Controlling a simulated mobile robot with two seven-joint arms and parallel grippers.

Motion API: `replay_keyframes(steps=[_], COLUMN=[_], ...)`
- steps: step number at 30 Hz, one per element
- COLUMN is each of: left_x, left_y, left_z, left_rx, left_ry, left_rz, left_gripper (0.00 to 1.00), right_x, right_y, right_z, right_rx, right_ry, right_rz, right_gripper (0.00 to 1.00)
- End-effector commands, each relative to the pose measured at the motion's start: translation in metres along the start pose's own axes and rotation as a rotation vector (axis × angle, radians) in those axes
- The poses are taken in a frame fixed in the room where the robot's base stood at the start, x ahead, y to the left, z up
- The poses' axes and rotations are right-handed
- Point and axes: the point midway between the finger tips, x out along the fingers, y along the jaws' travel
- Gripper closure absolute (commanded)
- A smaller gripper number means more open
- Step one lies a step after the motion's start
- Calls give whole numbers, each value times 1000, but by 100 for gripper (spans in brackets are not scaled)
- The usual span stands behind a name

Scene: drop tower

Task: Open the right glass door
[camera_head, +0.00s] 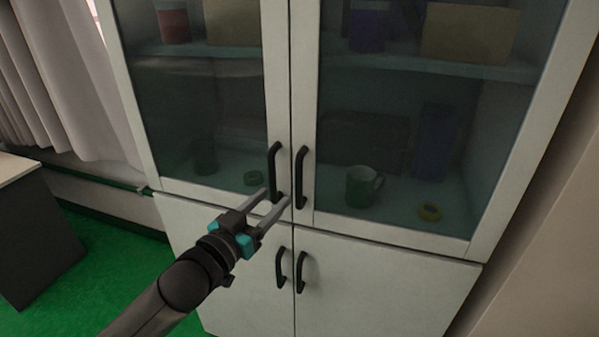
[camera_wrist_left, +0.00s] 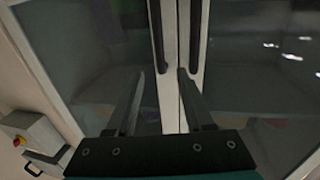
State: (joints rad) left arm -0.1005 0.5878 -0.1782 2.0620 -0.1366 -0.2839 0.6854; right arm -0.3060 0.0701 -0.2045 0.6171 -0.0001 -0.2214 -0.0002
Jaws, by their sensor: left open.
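The right glass door (camera_head: 380,120) is closed, with a white frame and a black vertical bar handle (camera_head: 301,178) beside the centre seam. The left glass door (camera_head: 205,110) is also closed, with a matching handle (camera_head: 274,170). My left gripper (camera_head: 277,197) is open and empty, its fingers pointing at the cabinet near the lower ends of both handles. In the left wrist view, the left door's handle (camera_wrist_left: 157,35) ends between the fingertips (camera_wrist_left: 160,72); the right door's handle (camera_wrist_left: 195,35) is just right of them. I cannot tell whether anything touches. My right gripper is not in view.
Lower white doors with black handles (camera_head: 300,271) are below. A desk (camera_head: 35,240) stands left; a wall (camera_head: 550,240) is close on the right. Green floor (camera_head: 100,270) is open at front left.

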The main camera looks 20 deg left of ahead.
Motion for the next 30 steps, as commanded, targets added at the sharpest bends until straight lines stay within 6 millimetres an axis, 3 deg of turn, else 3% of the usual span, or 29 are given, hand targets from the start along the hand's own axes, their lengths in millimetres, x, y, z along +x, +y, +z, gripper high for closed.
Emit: replay_keyframes(steps=[21, 30], left_x=[95, 112], left_y=[0, 0], left_z=[-1, 0], left_rx=[0, 1], left_ry=[2, 0], left_rz=[0, 0], left_gripper=[48, 48], right_x=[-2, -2], right_y=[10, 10], right_z=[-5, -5], right_rx=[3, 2], right_ry=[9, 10], right_rz=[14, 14], right_gripper=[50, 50])
